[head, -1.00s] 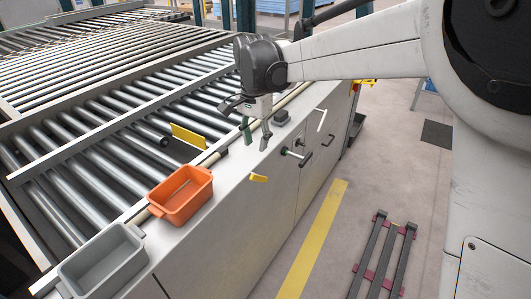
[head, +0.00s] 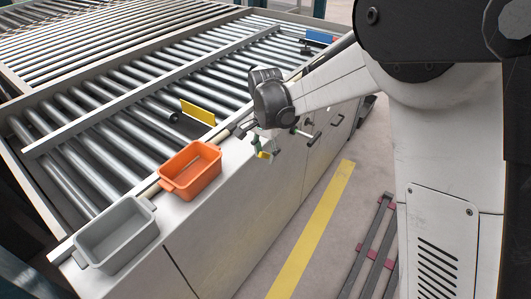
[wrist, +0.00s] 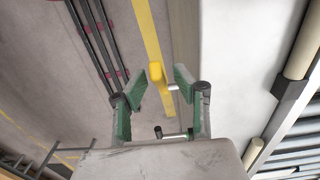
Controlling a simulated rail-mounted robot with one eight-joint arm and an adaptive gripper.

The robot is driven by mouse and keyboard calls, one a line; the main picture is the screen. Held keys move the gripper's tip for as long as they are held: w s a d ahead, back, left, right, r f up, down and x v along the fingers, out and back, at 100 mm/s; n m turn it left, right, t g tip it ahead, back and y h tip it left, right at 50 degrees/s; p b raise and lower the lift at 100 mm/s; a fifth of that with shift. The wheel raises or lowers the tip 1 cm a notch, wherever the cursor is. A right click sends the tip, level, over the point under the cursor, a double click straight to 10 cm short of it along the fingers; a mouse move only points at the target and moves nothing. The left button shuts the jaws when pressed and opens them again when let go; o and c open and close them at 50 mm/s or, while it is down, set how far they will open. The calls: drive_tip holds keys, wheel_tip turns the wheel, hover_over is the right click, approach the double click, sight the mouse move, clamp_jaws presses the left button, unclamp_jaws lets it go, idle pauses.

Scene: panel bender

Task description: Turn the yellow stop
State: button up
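A small yellow handle (head: 265,155) sticks out from the front of the white cabinet, near its top edge. In the wrist view the yellow handle (wrist: 157,73) shows as a block on a short metal shaft that runs toward the cabinet. My gripper (head: 262,149) is at the handle and partly hides it. In the wrist view my gripper (wrist: 161,86) is open, with one green-padded finger on each side of the handle; I cannot tell whether either touches it. A yellow plate (head: 198,111) stands upright by the conveyor rollers, behind the cabinet top.
An orange bin (head: 190,170) and a grey bin (head: 116,234) stand on the cabinet's ledge to the left. Bar handles (head: 312,139) stick out of the cabinet front beyond my gripper. A dark rack (head: 370,245) lies on the floor beside the yellow floor line (head: 310,235).

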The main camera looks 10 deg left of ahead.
clamp_jaws()
idle(0.3)
